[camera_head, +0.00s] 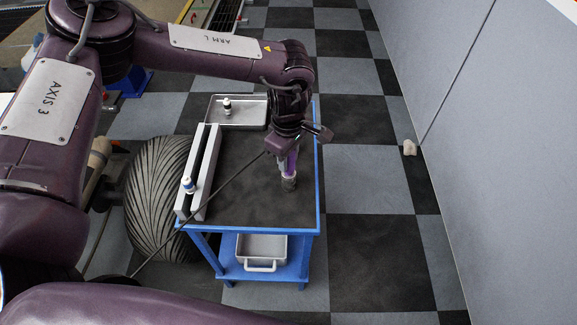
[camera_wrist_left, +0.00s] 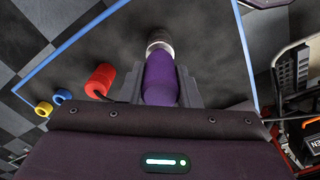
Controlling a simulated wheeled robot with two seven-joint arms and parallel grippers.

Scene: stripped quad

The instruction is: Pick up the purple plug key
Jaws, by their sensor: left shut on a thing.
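The purple plug key (camera_head: 291,164) is upright over the dark top of the blue cart, with a grey end (camera_head: 289,184) pointing down. My left gripper (camera_head: 284,153) is above it and shut around its upper part. In the left wrist view the purple body (camera_wrist_left: 160,79) sits between the two fingers (camera_wrist_left: 159,92), and a pale collar and dark tip show beyond it. I cannot tell whether the tip touches the cart top. My right gripper is not in view.
The blue cart (camera_head: 318,190) carries a grey tray (camera_head: 213,118) and a pale slotted rack (camera_head: 186,202), each with a small white-and-dark piece. A tyre (camera_head: 152,205) stands left. A red cylinder (camera_wrist_left: 100,80) shows in the wrist view.

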